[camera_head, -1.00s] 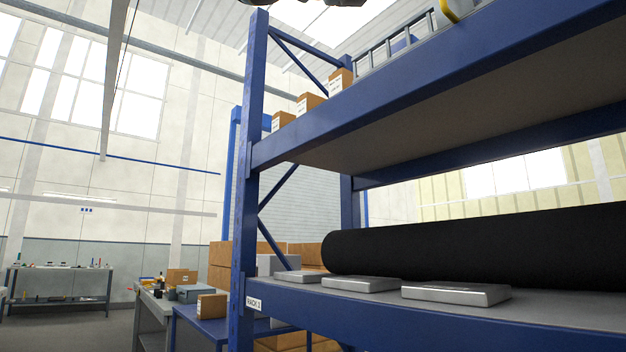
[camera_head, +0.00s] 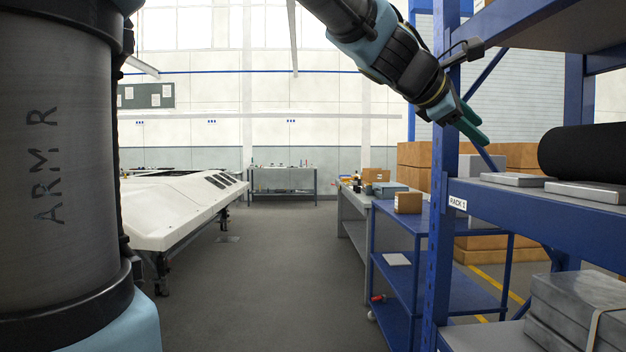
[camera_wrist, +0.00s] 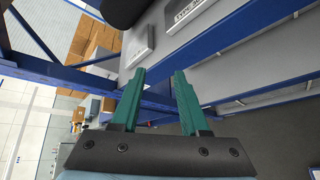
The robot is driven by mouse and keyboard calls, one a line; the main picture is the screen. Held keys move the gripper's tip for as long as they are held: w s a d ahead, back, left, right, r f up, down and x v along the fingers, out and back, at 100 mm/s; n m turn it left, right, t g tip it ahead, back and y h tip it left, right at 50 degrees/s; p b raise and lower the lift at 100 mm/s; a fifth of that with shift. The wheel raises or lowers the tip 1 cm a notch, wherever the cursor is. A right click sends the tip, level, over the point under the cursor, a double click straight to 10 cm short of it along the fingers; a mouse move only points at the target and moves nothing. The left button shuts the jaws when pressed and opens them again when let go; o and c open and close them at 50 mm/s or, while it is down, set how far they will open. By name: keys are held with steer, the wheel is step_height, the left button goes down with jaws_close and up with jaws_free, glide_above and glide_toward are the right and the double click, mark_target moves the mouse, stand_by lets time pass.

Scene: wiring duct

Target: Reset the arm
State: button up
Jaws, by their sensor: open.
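My gripper (camera_head: 470,128) shows in the head view at upper right, on my blue and black arm, in front of the blue upright of the rack (camera_head: 441,200). Its green fingers point down and to the right. In the wrist view my gripper (camera_wrist: 158,85) has its two green fingers apart, with nothing between them but the background. The rack's blue beam (camera_wrist: 230,35) runs slantwise close beyond the fingertips. I cannot tell whether any part of the gripper touches the rack.
The rack shelf holds grey flat boxes (camera_head: 585,190) and a black roll (camera_head: 590,152). A blue cart (camera_head: 400,270) with a cardboard box (camera_head: 408,203) stands beside it. A white machine body (camera_head: 170,205) is at left. The grey floor (camera_head: 270,275) between is clear.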

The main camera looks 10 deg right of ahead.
steer(key=w+a+f+m+y+p, duration=0.1)
steer(key=w+a+f+m+y, duration=0.25)
steer(key=a+f, duration=0.7)
steer(key=w+a+f+m+y+p, duration=0.15)
steer(key=w+a+f+y, duration=0.25)
steer(key=a+f, duration=0.7)
steer(key=s+a+f+m+g+y, duration=0.1)
steer(key=s+a+f+m+y, duration=0.1)
steer(key=a+f, duration=0.5)
steer(key=s+a+f+m+g+y, duration=0.2)
steer(key=s+a+f+m, duration=0.2)
steer(key=s+a+f, duration=0.3)
steer(key=a+p, duration=0.1)
steer(key=a, duration=0.4)
steer(key=shift+m, duration=0.4)
steer(key=shift+w+d+y, duration=0.1)
steer(key=shift+y, duration=0.15)
